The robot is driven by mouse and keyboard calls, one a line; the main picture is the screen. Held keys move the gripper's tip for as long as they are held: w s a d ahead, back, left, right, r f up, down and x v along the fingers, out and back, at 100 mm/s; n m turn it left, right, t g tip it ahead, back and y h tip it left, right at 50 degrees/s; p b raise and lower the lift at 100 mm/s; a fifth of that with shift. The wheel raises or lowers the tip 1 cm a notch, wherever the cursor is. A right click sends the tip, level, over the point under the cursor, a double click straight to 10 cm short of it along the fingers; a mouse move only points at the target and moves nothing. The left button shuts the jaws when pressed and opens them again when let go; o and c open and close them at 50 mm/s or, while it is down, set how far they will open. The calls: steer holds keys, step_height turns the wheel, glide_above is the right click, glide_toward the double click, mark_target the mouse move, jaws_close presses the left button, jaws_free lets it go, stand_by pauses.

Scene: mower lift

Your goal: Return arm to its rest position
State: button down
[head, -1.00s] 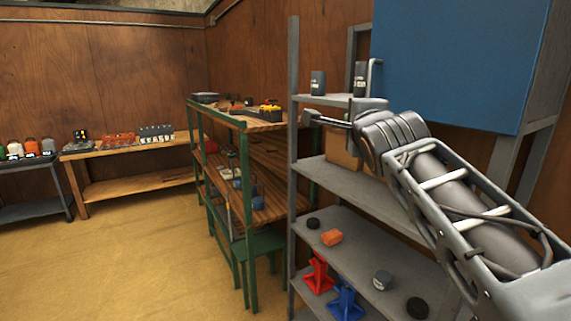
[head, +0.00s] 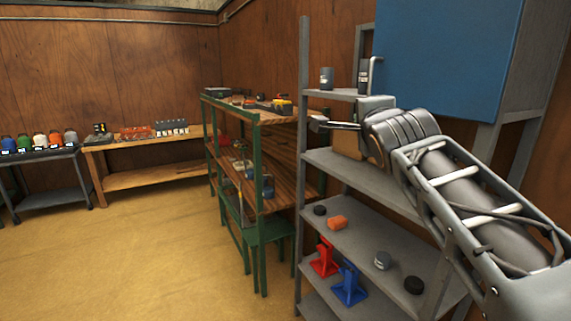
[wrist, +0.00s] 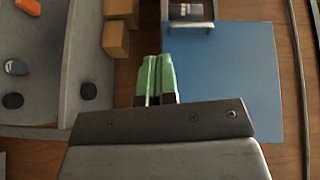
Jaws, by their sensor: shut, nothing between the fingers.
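My gripper (head: 318,124) is at the left end of my raised arm in the head view, in front of the grey shelf unit (head: 302,185). In the wrist view its two green-tipped fingers (wrist: 156,78) are together with nothing between them. The blue cabinet (head: 450,60) is on the wall above and to the right of the arm. It also fills the right of the wrist view (wrist: 245,80), with its handle near the top.
Two dark cans stand on the top shelf. Lower shelves hold an orange item (head: 337,222), black discs, a red stand (head: 324,258) and a blue stand (head: 349,285). A green-framed workbench (head: 253,170) stands left of the shelf unit. The floor (head: 130,260) at left is clear.

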steer(key=s+d+f+n+g, duration=0.1)
steer(key=s+f+n+g, duration=0.2)
steer(key=f+n+g, duration=0.95)
steer(key=s+f+n+b, duration=0.1)
steer(key=s+f+n, duration=0.1)
steer(key=s+f, duration=0.6)
steer(key=s+f+n+b, duration=0.1)
steer(key=s+f, duration=0.8)
steer(key=f, duration=1)
steer(key=shift+n+g+y+b, duration=0.3)
steer(key=shift+n+g+b, duration=0.05)
steer(key=shift+n, duration=0.2)
steer(key=shift+w, duration=0.1)
